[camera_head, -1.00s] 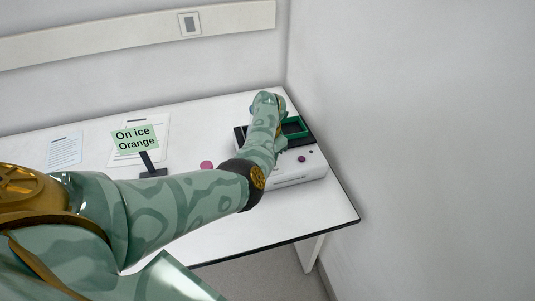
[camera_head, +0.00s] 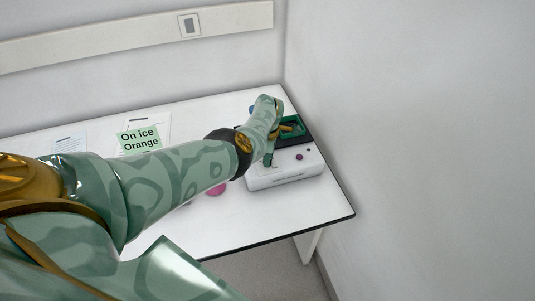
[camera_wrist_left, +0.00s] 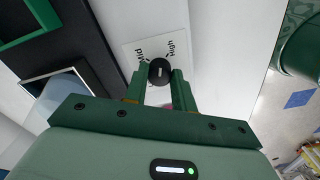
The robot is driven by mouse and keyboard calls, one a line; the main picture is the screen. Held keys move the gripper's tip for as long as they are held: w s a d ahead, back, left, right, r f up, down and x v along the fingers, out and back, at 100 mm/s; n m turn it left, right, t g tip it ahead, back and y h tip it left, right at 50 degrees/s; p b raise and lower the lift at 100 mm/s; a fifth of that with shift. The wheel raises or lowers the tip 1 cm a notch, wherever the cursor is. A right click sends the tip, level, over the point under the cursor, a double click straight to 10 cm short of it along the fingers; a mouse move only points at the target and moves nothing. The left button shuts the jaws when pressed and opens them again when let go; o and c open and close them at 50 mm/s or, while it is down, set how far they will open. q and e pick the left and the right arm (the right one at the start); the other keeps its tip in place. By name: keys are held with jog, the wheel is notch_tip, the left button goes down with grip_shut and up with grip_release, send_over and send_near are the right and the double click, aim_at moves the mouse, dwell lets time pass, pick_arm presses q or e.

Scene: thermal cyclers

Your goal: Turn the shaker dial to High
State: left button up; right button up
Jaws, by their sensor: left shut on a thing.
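The shaker is a white box (camera_head: 290,175) with a black top and a green tray (camera_head: 292,127), at the right end of the bench. Its black round dial (camera_wrist_left: 159,70) shows in the left wrist view, beside a white label (camera_wrist_left: 140,50) where "High" reads to the dial's upper right. Another word on the label is partly hidden. My left gripper (camera_wrist_left: 160,75) is shut on the dial, one green finger on each side. In the head view my left gripper (camera_head: 268,160) is at the shaker's front left and hides the dial. My right gripper is out of view.
A pink round thing (camera_head: 216,188) lies near my forearm. A wall closes off the right.

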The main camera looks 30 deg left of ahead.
pick_arm(q)
jog(key=m, duration=0.5)
jog(key=shift+r+p, duration=0.1)
jog(key=shift+p, duration=0.3)
jog(key=shift+m, duration=0.3)
jog(key=o, duration=1)
notch_tip(320, 180, up, 16)
jog(key=p, duration=1.4)
